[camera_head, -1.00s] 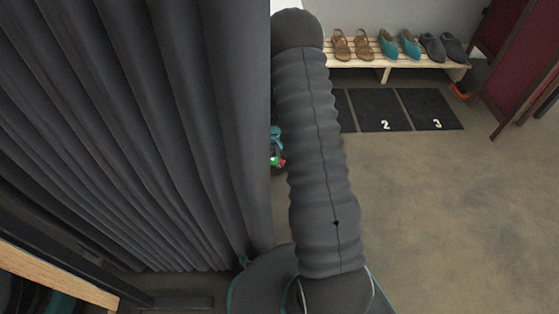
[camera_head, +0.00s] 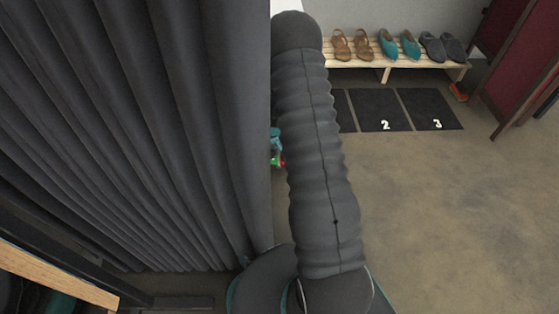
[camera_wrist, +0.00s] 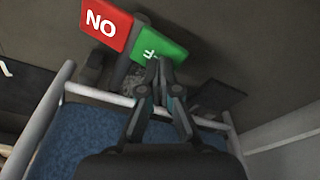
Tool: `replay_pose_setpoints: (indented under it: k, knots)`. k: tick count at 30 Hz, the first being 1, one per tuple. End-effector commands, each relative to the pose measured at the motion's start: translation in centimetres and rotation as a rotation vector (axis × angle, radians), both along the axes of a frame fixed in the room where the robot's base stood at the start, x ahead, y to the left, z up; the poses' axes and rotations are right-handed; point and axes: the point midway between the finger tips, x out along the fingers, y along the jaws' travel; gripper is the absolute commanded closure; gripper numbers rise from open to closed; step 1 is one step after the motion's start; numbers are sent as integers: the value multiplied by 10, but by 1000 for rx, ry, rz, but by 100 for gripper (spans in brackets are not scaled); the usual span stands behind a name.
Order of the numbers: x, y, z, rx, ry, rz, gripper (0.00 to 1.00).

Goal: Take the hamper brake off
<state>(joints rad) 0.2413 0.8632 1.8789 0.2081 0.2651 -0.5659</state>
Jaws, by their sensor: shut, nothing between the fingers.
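In the wrist view, a red pedal plate (camera_wrist: 105,24) reads "NO" as seen there. A green pedal plate (camera_wrist: 159,46) beside it has white lettering, partly hidden by my fingers. My gripper (camera_wrist: 160,68) is shut and empty, its fingertips over the lower edge of the green plate; I cannot tell whether they touch it. The hamper shows as a blue cloth interior (camera_wrist: 75,135) inside a pale tubular frame (camera_wrist: 100,95). In the head view, only small red and green bits (camera_head: 278,161) show between the curtain and my arm.
A dark pleated curtain (camera_head: 130,130) fills the left of the head view. A wooden shoe bench (camera_head: 395,62) stands at the back, with numbered dark mats (camera_head: 430,108) before it. A red folding screen (camera_head: 510,60) is at right. The floor (camera_head: 450,220) right of my arm is clear.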

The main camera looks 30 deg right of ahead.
Motion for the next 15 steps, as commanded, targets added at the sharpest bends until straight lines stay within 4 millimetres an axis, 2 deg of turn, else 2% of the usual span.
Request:
replay_pose_setpoints:
  k: [15]
  knots:
    - [0, 0, -7, 0, 0, 1, 100]
